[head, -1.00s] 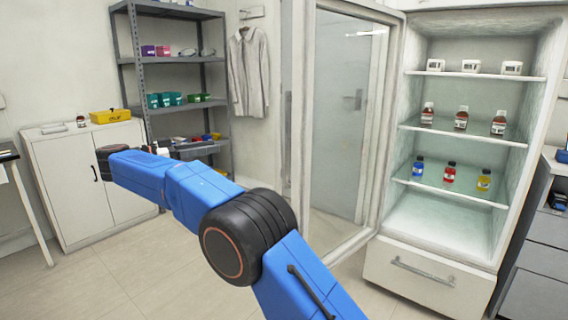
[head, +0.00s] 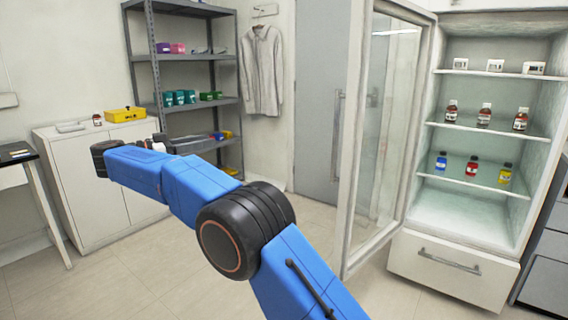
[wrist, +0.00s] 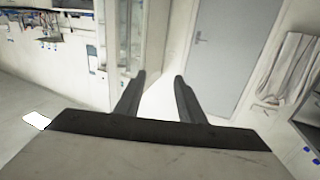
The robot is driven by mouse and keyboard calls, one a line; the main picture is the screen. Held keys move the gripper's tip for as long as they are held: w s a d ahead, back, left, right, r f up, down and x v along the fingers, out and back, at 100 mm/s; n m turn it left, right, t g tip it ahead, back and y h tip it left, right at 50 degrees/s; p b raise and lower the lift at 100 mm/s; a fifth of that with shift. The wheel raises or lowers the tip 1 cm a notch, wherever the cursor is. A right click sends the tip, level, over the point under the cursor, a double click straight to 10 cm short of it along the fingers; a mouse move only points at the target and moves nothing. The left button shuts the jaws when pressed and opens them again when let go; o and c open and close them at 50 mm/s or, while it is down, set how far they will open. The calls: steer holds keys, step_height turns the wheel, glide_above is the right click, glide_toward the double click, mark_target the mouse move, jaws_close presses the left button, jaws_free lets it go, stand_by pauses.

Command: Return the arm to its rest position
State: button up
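My blue arm reaches from the bottom right toward the left in the head view. My gripper shows in the wrist view (wrist: 160,82), with its two dark fingers apart and nothing between them. In the head view the gripper is mostly hidden behind my own wrist. The arm is bent and raised in front of the white cabinet (head: 104,200) and the grey shelf rack (head: 146,60).
An open glass-door fridge (head: 490,210) at right holds small boxes, brown bottles and coloured vials. Its glass door (head: 385,130) swings out toward me. A yellow box (head: 125,114) sits on the cabinet. A coat (head: 262,70) hangs on the wall. The floor between is clear.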

steer(key=w+d+r+n+t+y, duration=0.25)
steer(key=w+d+r+t, duration=0.25)
steer(key=d+r, duration=0.35)
steer(key=w+d+r+n+t+y, duration=0.1)
steer(key=w+d+r+t+y, duration=0.3)
steer(key=d+r, duration=0.45)
steer(key=s+d+r+n+t+y, duration=0.2)
steer(key=d+r+n+y, duration=0.3)
steer(key=d+n+y, duration=0.3)
steer(key=s+d+f+g, duration=0.5)
steer(key=s+d+f, duration=0.4)
steer(key=s+f, duration=0.6)
steer(key=s+d+f+g, duration=0.6)
steer(key=s+d+f, duration=0.4)
steer(key=s+f, duration=0.6)
steer(key=s+d+f+g, duration=0.5)
steer(key=s+d+f, duration=0.5)
steer(key=s+f, duration=0.5)
steer(key=s, duration=0.5)
steer(key=shift+s+d+f, duration=0.15)
steer(key=shift+s+f, duration=0.05)
steer(key=shift+y, duration=0.25)
steer(key=shift+c, duration=0.6)
